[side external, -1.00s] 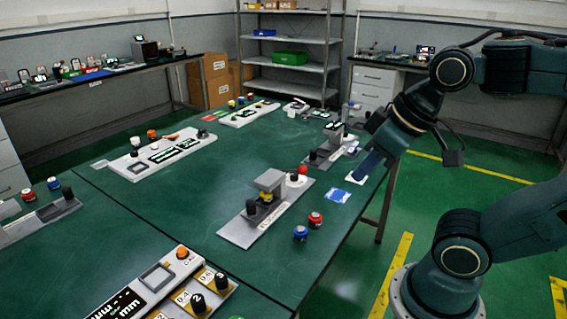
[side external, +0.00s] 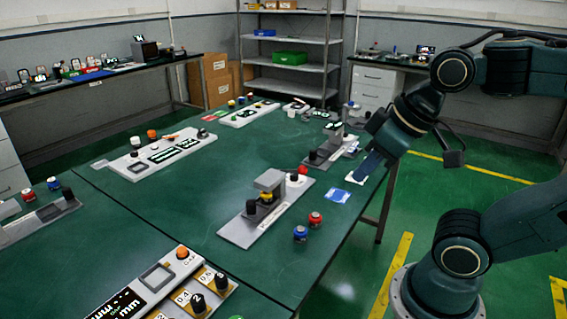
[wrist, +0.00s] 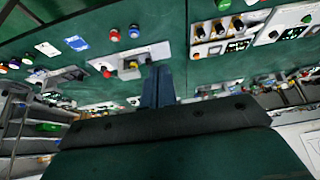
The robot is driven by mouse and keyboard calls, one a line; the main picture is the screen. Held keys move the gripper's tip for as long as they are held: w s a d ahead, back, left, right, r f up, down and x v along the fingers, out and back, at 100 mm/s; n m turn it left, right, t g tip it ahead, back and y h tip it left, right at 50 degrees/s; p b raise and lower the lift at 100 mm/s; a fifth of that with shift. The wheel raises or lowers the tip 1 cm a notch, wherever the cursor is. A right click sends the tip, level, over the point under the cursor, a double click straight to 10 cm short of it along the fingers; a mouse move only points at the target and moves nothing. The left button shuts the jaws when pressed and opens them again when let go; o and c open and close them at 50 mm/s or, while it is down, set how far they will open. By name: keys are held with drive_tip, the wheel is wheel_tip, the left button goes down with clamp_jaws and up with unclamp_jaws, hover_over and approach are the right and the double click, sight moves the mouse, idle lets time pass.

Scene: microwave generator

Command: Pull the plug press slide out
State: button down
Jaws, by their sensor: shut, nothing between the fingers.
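A grey press station (side external: 267,212) stands on the green table, right of the middle. It has a block-like press head (side external: 268,181), a yellow part (side external: 266,197) beneath it and a black knob (side external: 251,207) on its near-left side. I take this to be the plug press with its slide, though its label is unreadable. The station also shows in the wrist view (wrist: 140,54). My gripper (side external: 361,174) is shut and empty over the table's right edge, apart from the station and behind it to the right. Its fingers show in the wrist view (wrist: 158,72).
Red (side external: 315,219) and blue (side external: 300,233) buttons stand right of the station. A blue card (side external: 338,195) lies near the right edge. Another grey station (side external: 325,151) stands behind. A control panel (side external: 150,290) is at the front left. The table's middle is clear.

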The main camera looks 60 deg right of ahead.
drive_tip(key=c, duration=1.3)
unclamp_jaws()
drive_tip(key=shift+w+r, duration=0.1)
drive_tip(key=shift+w, duration=0.05)
drive_tip(key=shift+c, duration=0.2)
drive_tip(key=shift+o, duration=1)
drive_tip(key=shift+w+r, duration=0.1)
drive_tip(key=shift+w, duration=0.15)
drive_tip(key=w+d+m+g, duration=0.1)
drive_tip(key=w+d+g, duration=0.25)
drive_tip(key=w, duration=1.55)
drive_tip(key=w+d+f+g, duration=0.1)
drive_tip(key=w+d+f, duration=0.2)
drive_tip(key=w+f, duration=0.4)
drive_tip(key=w+d+f+m+g, duration=0.1)
drive_tip(key=w+d+f, duration=0.2)
drive_tip(key=w+f, duration=0.4)
drive_tip(key=shift+w+f+m, duration=0.2)
drive_tip(key=shift+f+m, duration=0.1)
drive_tip(key=shift+f, duration=0.55)
drive_tip(key=shift+f, duration=0.1)
